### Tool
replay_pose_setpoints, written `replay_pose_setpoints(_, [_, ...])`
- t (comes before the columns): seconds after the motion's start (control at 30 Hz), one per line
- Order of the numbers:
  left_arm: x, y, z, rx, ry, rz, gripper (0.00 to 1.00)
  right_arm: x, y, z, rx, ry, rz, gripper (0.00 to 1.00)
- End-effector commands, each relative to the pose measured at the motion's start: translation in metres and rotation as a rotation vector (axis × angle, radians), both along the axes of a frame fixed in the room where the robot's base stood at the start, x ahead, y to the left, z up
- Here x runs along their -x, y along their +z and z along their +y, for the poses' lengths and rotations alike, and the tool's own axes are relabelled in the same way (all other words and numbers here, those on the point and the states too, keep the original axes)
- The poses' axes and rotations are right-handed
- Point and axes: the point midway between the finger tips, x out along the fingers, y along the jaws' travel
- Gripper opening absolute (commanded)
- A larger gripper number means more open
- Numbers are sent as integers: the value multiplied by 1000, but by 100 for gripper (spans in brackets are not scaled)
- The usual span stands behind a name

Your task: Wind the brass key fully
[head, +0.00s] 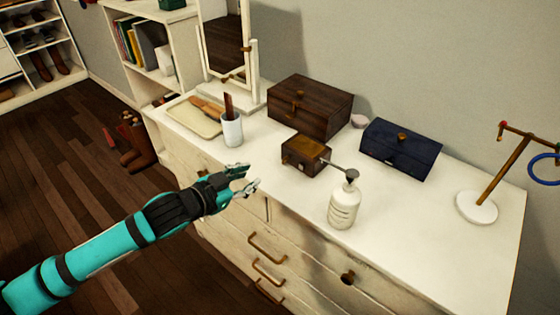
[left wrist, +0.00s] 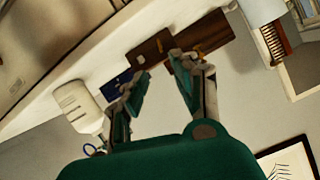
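A small brown wooden box (head: 305,155) stands on the white dresser, in front of a larger dark wooden box. A small pale fitting (head: 302,167) shows on its front; I cannot tell whether it is the brass key. My left gripper (head: 248,180) is open and empty, at the dresser's front edge, to the left of the small box and apart from it. In the left wrist view the small box (left wrist: 150,48) lies beyond the open fingers (left wrist: 160,76). My right gripper is out of view.
A white pump bottle (head: 344,205) stands close right of the small box, its spout pointing toward it. A white cup (head: 232,130), the dark wooden box (head: 318,108), a blue box (head: 400,150) and a brass stand (head: 505,170) are also on the dresser (head: 420,240).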

Motion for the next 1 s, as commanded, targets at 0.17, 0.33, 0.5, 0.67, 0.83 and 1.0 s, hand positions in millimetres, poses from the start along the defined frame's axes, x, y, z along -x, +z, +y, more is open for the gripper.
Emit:
replay_pose_setpoints(0.17, [-32,-13,-21,3,0,-2,29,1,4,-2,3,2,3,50])
replay_pose_setpoints(0.33, [-62,-27,-40,2,2,-1,29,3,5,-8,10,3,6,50])
replay_pose_setpoints(0.5, [-88,-39,-58,2,0,-3,29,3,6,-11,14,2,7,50])
replay_pose_setpoints(0.67, [-105,-48,-68,1,0,-2,29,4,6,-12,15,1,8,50])
replay_pose_setpoints(0.83, [-113,-52,-73,1,0,-3,29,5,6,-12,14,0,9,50])
replay_pose_setpoints(1.0, [-114,-53,-74,0,0,-2,29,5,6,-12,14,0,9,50])
